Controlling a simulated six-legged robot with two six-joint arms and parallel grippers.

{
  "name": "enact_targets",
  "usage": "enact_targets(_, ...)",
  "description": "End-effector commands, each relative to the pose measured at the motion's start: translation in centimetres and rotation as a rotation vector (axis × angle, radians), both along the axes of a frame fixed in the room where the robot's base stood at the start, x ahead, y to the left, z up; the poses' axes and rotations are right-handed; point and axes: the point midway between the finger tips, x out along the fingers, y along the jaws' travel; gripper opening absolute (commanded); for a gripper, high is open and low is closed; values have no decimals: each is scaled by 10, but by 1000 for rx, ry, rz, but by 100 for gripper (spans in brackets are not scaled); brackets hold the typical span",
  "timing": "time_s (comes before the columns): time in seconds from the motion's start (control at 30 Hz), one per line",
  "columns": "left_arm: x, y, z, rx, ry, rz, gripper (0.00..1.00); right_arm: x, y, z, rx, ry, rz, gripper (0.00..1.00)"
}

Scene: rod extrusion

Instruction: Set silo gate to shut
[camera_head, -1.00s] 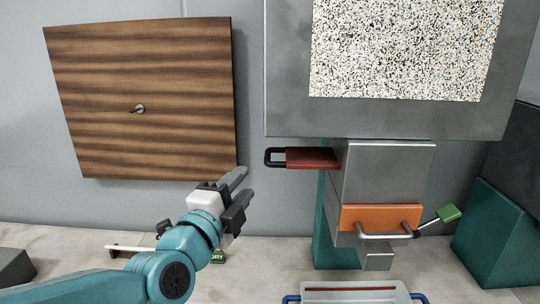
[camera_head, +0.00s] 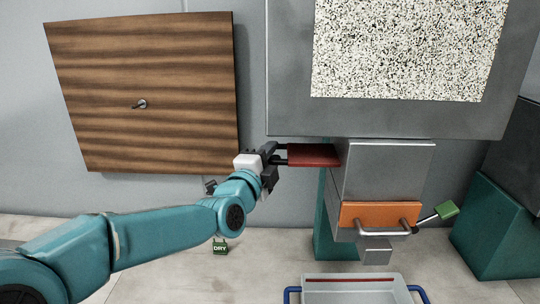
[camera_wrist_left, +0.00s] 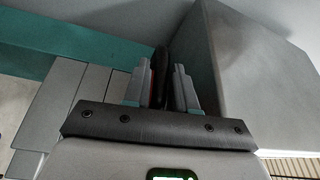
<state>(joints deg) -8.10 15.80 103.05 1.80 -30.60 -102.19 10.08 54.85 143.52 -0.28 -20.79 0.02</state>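The silo gate is a red plate (camera_head: 313,155) that sticks out to the left of the grey chute under the hopper. Its dark loop handle, at the plate's left end, is mostly hidden behind my left gripper (camera_head: 272,161) in the head view. In the left wrist view, the fingers of the left gripper (camera_wrist_left: 161,90) stand on either side of a dark upright part (camera_wrist_left: 160,65), which looks like the handle, with a sliver of red beside it. The gaps are too small to tell whether the fingers press on it. My right gripper is not in view.
The hopper (camera_head: 390,118) hangs above the gate. An orange panel (camera_head: 378,214) with a grey bar handle and a green-tipped lever (camera_head: 446,210) is below right. A blue-handled tray (camera_head: 352,284) stands below. A wooden board (camera_head: 140,60) is on the wall at left.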

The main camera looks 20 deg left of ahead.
Motion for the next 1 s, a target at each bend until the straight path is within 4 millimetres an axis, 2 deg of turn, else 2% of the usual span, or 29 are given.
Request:
enact_targets(0.03,0,0,0,0,0,0,8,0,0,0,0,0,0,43)
enact_targets(0.07,0,0,0,0,0,0,0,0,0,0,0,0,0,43)
enact_targets(0.27,1,-3,0,0,2,-1,0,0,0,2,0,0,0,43)
enact_targets(0.5,14,-50,3,0,5,-7,0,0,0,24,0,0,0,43)
enact_targets(0.63,19,-68,2,1,3,-5,0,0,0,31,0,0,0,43)
enact_targets(0.97,20,-72,-1,0,2,-2,0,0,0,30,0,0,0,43)
enact_targets(1.0,20,-73,-1,0,2,-2,21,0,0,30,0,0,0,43)
